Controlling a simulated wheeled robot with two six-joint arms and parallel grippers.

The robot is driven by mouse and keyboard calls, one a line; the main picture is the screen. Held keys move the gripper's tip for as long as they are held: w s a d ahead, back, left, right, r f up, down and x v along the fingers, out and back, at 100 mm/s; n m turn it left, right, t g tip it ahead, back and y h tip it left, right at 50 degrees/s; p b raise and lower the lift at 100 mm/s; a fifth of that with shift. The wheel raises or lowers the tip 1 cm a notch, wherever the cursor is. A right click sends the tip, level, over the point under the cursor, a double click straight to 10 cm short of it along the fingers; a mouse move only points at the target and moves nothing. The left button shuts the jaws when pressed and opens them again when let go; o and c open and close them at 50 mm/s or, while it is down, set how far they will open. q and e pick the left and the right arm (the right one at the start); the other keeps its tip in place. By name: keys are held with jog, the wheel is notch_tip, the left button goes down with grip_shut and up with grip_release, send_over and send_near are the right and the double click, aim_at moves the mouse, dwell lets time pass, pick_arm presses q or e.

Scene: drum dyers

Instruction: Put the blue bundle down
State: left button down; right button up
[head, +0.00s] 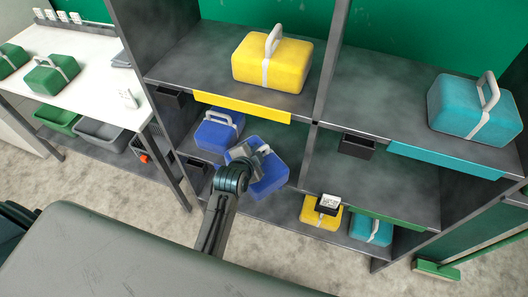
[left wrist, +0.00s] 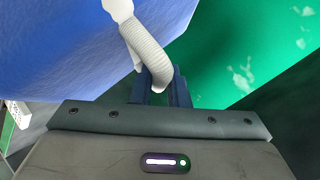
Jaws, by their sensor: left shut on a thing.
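The blue bundle (head: 264,172) has a pale handle (left wrist: 146,52) and is held at the middle-left shelf compartment, tilted. My left gripper (head: 250,155) is shut on its handle. In the left wrist view the gripper (left wrist: 160,85) closes around the pale ribbed handle, with the blue side of the bundle (left wrist: 70,45) close by at the left. A second blue bundle (head: 219,130) stands on the same shelf, just left of the held one. The held bundle hides part of the shelf edge. I cannot tell whether it touches the shelf. My right gripper is not in view.
A large yellow bundle (head: 272,63) and a teal bundle (head: 475,106) stand on the upper shelf. Smaller yellow (head: 318,213) and teal (head: 371,229) bundles sit low down. The middle-right compartment (head: 385,185) has free room. A white table (head: 85,75) with green bundles is at left.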

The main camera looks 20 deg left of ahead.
aim_at(265, 155)
pick_arm(q)
jog(key=shift+w+d, duration=1.05)
jog(key=shift+w, duration=0.05)
notch_tip(265, 155, down, 3)
jog(key=shift+r+p, duration=0.1)
jog(key=shift+p, duration=0.75)
jog(key=shift+a+f, duration=0.1)
jog(key=shift+f, duration=0.3)
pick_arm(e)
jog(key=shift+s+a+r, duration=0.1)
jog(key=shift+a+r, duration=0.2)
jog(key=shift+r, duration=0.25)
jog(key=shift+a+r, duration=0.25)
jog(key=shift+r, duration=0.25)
pick_arm(q)
jog(key=shift+f, duration=0.1)
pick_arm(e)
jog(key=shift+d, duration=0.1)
pick_arm(q)
jog(key=c, duration=1.4)
grip_release()
jog(key=shift+s+f, duration=0.1)
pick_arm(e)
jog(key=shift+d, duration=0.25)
